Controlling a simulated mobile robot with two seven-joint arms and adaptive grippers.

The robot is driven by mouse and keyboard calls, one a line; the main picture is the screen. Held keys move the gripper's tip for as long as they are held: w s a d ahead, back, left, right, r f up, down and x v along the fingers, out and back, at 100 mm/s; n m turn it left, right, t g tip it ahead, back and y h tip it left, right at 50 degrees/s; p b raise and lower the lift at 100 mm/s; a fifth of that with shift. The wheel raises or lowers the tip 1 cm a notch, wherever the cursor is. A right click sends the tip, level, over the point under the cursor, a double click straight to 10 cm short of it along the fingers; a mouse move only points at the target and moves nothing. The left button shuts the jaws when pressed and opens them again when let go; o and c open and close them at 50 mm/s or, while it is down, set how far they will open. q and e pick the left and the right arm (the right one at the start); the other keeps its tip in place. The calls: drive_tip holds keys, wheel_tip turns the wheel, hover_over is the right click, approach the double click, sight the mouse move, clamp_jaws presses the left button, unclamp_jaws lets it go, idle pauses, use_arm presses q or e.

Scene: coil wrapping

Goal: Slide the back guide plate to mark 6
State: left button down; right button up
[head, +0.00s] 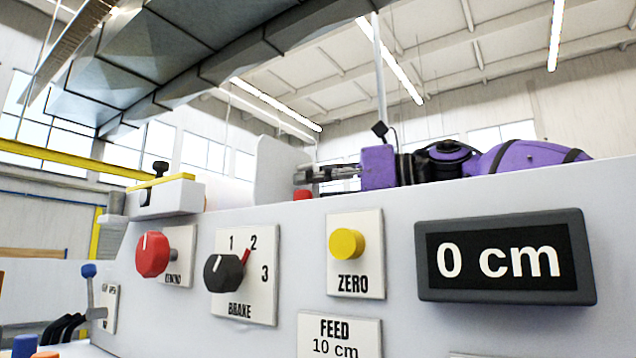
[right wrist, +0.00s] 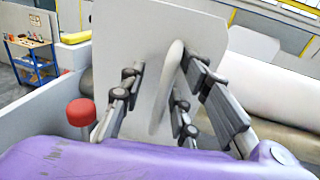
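A white upright plate (head: 276,170), which looks like the back guide plate, stands behind the machine's top edge in the head view. It fills the middle of the right wrist view (right wrist: 135,45), with a pale loop handle (right wrist: 167,95) on its near face. My right gripper (head: 312,172) reaches in from the right, close to the plate. In the right wrist view its fingers (right wrist: 160,78) are spread on either side of the handle, with gaps visible; I cannot tell whether they touch the plate. No scale or mark 6 is readable. My left gripper is not seen.
A red knob (right wrist: 81,112) stands left of my right gripper. A large pale roll (right wrist: 265,95) lies to the right. The front panel carries a brake dial (head: 223,273), a yellow zero button (head: 346,243) and a display (head: 505,257) reading 0 cm.

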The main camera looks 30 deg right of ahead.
drive_tip(key=shift+w, duration=0.15)
drive_tip(key=shift+r, duration=0.1)
drive_tip(key=v, duration=1.2)
idle(0.9)
idle(0.5)
